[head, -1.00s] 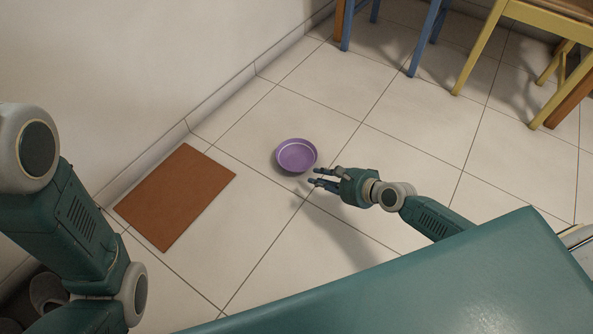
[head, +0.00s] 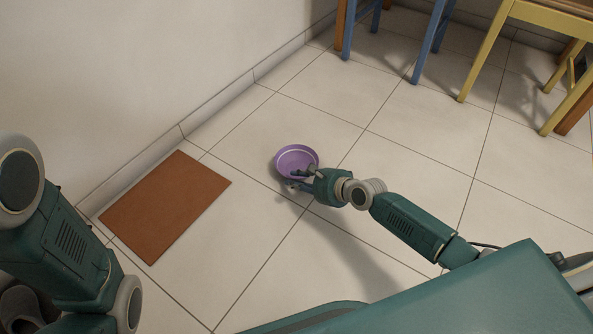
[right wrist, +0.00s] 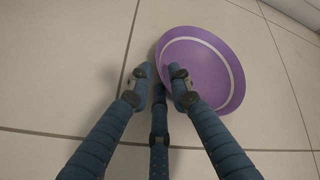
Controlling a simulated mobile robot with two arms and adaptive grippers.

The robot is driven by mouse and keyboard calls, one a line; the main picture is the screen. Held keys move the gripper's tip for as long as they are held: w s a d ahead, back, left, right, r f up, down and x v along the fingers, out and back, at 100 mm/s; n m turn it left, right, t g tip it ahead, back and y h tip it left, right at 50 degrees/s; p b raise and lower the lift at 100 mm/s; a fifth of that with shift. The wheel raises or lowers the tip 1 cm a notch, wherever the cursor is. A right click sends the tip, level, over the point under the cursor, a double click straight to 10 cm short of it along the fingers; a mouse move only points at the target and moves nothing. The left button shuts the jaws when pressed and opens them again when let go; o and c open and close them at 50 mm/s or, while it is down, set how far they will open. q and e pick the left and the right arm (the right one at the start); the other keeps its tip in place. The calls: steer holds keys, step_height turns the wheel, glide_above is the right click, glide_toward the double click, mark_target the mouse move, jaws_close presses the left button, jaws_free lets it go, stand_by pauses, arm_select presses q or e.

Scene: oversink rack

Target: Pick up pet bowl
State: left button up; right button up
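The purple pet bowl (head: 297,156) sits upright on the tiled floor near the middle of the head view. It also shows at the upper right of the right wrist view (right wrist: 205,62). My right gripper (head: 293,180) is at the bowl's near right side, with its fingers apart. In the right wrist view the fingers (right wrist: 160,80) are open; one overlaps the bowl's near rim and another is outside it. I cannot tell whether they touch the bowl. My left arm comes in at the left of the head view, but its gripper is out of view.
A brown mat (head: 166,206) lies on the floor left of the bowl, along the white wall (head: 120,70). Blue chair legs (head: 432,40) and a yellow chair (head: 487,50) stand at the upper right. The floor around the bowl is clear.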

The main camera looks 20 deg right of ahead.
steer(key=shift+w+a+f, duration=0.1)
steer(key=shift+w, duration=0.05)
jaws_close()
